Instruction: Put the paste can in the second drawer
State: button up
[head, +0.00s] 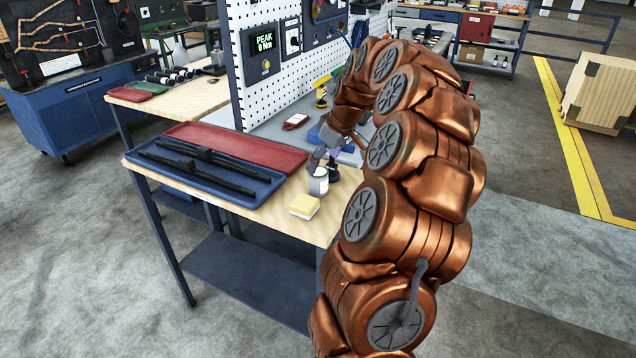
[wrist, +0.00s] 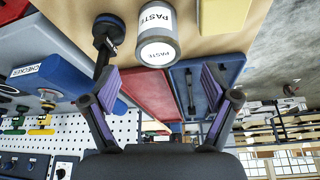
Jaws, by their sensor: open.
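The paste can (head: 318,184) is a grey can with a white label and stands upright on the wooden bench top, near its front edge. In the wrist view the can (wrist: 155,22) shows its PASTE label beyond the fingertips, a little left of the middle between them. My gripper (head: 322,155) is just above and behind the can in the head view. In the wrist view my gripper (wrist: 168,82) has its purple-padded fingers spread, with nothing between them. I cannot pick out a second drawer; a blue cabinet (head: 75,120) stands at the far left.
A black round-headed tool (wrist: 106,38) stands close beside the can. A yellow-and-white block (head: 304,206) lies in front of it. A blue tray (head: 250,191) with black bars and a red tray (head: 235,144) lie to the left. A white pegboard (head: 290,80) rises behind.

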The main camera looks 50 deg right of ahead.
aim_at(320, 172)
jog(key=shift+s+p+x, duration=0.2)
jog(key=shift+p+x, duration=0.2)
jog(key=shift+x, duration=1)
jog(key=shift+s+p+x, duration=0.15)
jog(key=shift+p+x, duration=0.25)
jog(key=shift+x, duration=1)
jog(key=shift+d+f, duration=0.15)
jog(key=c, duration=1.5)
